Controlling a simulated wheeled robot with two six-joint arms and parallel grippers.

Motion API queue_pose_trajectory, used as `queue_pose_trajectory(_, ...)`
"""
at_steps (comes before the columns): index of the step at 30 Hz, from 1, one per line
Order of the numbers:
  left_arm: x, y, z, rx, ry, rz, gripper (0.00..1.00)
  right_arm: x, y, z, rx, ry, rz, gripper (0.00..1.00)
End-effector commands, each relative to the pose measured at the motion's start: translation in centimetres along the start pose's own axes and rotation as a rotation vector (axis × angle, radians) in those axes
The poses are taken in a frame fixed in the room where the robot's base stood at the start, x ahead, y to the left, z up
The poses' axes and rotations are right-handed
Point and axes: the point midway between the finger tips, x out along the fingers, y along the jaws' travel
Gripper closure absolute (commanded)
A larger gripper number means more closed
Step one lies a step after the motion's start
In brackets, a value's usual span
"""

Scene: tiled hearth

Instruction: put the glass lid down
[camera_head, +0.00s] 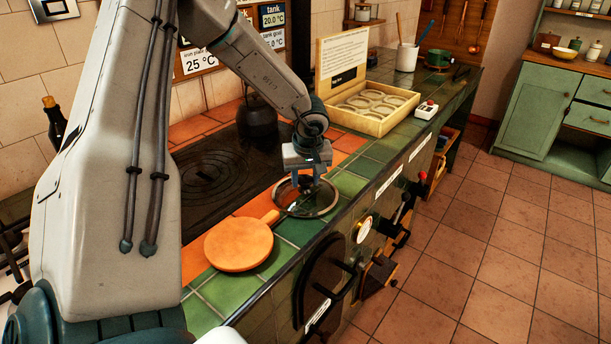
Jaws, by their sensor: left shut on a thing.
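The glass lid (322,205) is round and see-through with a metal rim. It is at the green-tiled front strip of the hearth, beside the dark cooking plate. My left gripper (306,178) points down over the lid and is shut on its knob, which the fingers mostly hide. The lid looks close to the tiles; I cannot tell whether it touches them. My right gripper is not in view.
A round orange board (239,245) with a handle lies just left of the lid. A dark kettle (257,118) stands behind. Green tiles (348,184) right of the lid are bare.

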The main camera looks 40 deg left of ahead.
Motion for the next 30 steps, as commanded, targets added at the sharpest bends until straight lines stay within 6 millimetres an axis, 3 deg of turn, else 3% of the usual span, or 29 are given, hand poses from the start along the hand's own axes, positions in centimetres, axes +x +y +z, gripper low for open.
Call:
queue_pose_trajectory(14, 0.25, 0.02, 0.05, -0.001, 0.001, 0.001, 0.85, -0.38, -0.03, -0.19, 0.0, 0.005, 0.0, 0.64)
queue_pose_trajectory(15, 0.26, 0.0, 0.07, -0.001, 0.0, 0.001, 0.59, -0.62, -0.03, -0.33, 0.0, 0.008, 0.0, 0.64)
queue_pose_trajectory(18, 0.24, 0.0, 0.07, -0.001, 0.0, 0.0, 0.41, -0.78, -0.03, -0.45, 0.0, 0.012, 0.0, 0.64)
queue_pose_trajectory(30, -0.06, -0.01, 0.0, -0.001, 0.0, 0.0, 0.41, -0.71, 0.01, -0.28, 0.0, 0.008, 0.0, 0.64)
